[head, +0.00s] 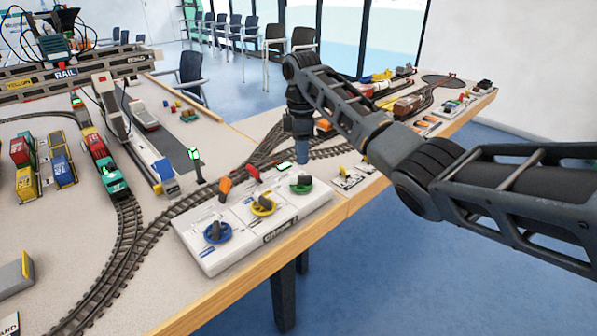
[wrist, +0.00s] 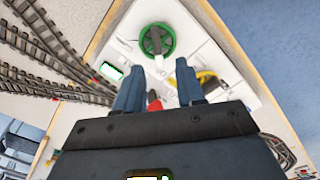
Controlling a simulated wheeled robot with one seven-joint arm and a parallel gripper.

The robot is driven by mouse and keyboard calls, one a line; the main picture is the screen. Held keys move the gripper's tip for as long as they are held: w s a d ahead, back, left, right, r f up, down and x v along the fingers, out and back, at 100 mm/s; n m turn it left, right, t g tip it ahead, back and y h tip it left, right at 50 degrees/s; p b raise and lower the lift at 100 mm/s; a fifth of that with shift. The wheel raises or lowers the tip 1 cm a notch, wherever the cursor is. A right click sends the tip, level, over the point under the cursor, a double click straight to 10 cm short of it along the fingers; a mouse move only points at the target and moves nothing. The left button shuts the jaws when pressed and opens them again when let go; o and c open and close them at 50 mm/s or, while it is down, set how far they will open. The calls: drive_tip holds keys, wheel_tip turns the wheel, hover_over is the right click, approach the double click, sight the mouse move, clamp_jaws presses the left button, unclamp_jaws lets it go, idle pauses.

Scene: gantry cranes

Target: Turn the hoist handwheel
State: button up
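A white control box (head: 240,238) at the table's front edge carries three handwheels: a blue one (head: 217,232), a yellow one (head: 264,206) and a green one (head: 301,184). I cannot read which is the hoist wheel. My gripper (head: 302,160) points down above and behind the green wheel, apart from it. In the wrist view my gripper (wrist: 159,66) is open and empty, with two separated blue fingers. The green wheel (wrist: 157,40) with its dark crossbar lies just beyond the fingertips.
An orange lever (head: 224,188) and a red lever (head: 253,173) stand along the box's back edge. Train tracks (head: 128,230) curve behind and left of it. A gantry crane (head: 75,75) spans the left, over wagons. A small signal post (head: 196,160) stands behind the box.

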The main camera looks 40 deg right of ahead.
sight(304, 176)
drive_tip(key=shift+s+d+f, duration=0.1)
drive_tip(key=shift+d+f, duration=0.2)
drive_tip(key=shift+d, duration=0.1)
drive_tip(key=shift+f, duration=3.6)
drive_tip(key=shift+c, duration=0.4)
clamp_jaws()
